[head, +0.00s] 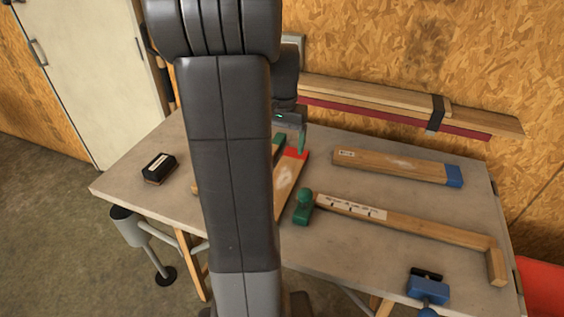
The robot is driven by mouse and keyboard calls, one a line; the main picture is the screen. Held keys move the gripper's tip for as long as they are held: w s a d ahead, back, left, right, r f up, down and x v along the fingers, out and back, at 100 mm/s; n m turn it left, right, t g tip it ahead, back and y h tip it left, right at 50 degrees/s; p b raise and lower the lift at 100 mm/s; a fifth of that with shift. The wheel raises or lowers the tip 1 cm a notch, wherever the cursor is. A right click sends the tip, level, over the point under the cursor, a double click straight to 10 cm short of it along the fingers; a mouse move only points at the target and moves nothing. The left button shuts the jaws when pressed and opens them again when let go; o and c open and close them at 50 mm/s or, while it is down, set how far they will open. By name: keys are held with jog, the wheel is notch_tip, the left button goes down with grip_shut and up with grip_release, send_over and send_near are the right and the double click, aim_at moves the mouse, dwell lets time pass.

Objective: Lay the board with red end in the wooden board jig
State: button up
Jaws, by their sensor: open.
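The board with the red end (288,182) lies on the table just right of my arm, slanting away. Its red end is at the far side, and my arm hides part of its left side.
A board with a blue end (395,167) lies behind the jig. A blue clamp-like tool (428,288) is at the front right edge. A dark block (159,168) sits on the left of the table (150,200). Strapped planks (375,100) run along the wall behind.

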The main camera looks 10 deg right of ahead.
send_over(283, 178)
notch_tip(283, 178, down, 8)
jog(key=shift+r, duration=0.1)
jog(key=f, duration=0.4)
jog(key=shift+s+a+f, duration=0.1)
jog(key=shift+s+a, duration=0.1)
jog(key=shift+s, duration=0.2)
jog(key=shift+f, duration=0.6)
jog(key=shift+r, duration=0.15)
jog(key=c, duration=1)
